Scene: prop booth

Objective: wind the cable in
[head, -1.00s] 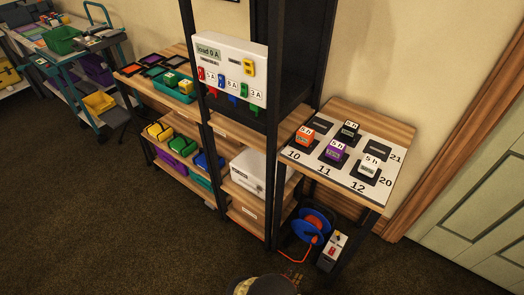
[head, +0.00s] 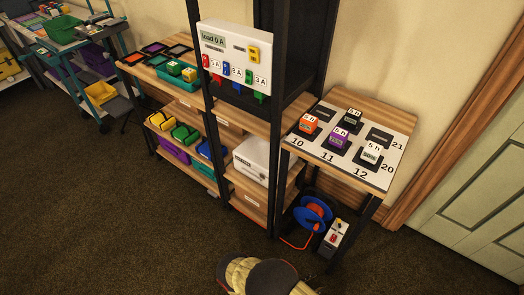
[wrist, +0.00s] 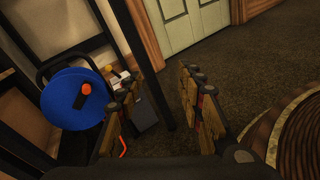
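The cable reel (head: 313,211) is a blue drum on a dark frame, standing on the floor under the small table at the right. Orange cable (head: 294,244) trails from it along the floor at its lower left. In the wrist view the reel (wrist: 65,108) is at the left, with an orange knob (wrist: 86,88) on its face. My gripper (wrist: 158,98) is open and empty, its two fingers apart. The reel lies to the left of the fingers, not between them. The left finger hides part of the floor beside the reel, and the cable's far end cannot be made out.
A grey box with a red switch (head: 334,237) stands right of the reel. Dark table legs (head: 352,228) and the shelf rack (head: 276,150) flank the reel. Battery blocks stand on the small table (head: 383,128).

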